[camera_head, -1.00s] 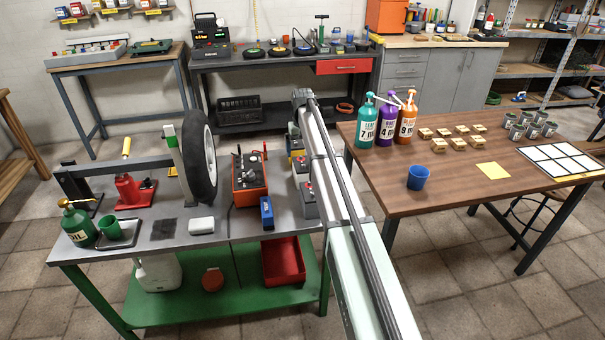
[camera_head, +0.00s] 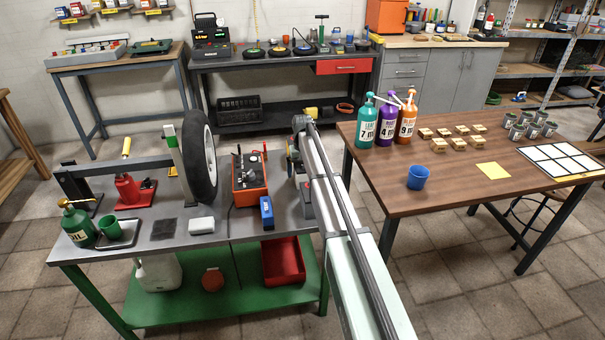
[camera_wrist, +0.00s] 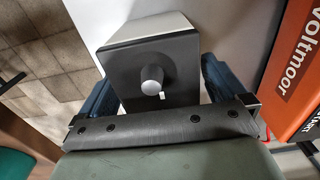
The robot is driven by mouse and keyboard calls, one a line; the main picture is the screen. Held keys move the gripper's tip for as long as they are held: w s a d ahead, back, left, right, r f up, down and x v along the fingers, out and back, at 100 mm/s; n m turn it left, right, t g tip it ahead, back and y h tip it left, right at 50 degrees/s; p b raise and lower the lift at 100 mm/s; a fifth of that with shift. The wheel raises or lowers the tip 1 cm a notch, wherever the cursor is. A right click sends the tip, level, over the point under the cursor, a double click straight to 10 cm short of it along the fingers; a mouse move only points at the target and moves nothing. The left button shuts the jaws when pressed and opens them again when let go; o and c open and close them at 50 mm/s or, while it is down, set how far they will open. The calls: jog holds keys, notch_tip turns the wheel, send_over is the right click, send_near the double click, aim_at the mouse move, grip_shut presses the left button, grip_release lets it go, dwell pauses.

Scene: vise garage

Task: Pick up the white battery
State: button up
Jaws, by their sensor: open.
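A block with a pale whitish side, a dark face and a grey round knob (camera_wrist: 152,80), which looks like the white battery, shows in the wrist view. My gripper (camera_wrist: 160,88) is open, with one dark blue finger on each side of it. A gap shows at the right finger; contact at the left cannot be told. In the head view my arm reaches down over the right end of the grey workbench (camera_head: 255,225), beside the orange charger (camera_head: 248,180). It hides the white battery and my fingertips there.
The charger, marked Voltmoor (camera_wrist: 295,70), stands close by at right in the wrist view. In the head view a blue block (camera_head: 266,211), a white block (camera_head: 201,225) and a tyre (camera_head: 199,160) stand on the bench. A wooden table (camera_head: 440,190) is at right.

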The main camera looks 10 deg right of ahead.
jog(key=shift+r, duration=0.1)
grip_shut()
dwell(0.8)
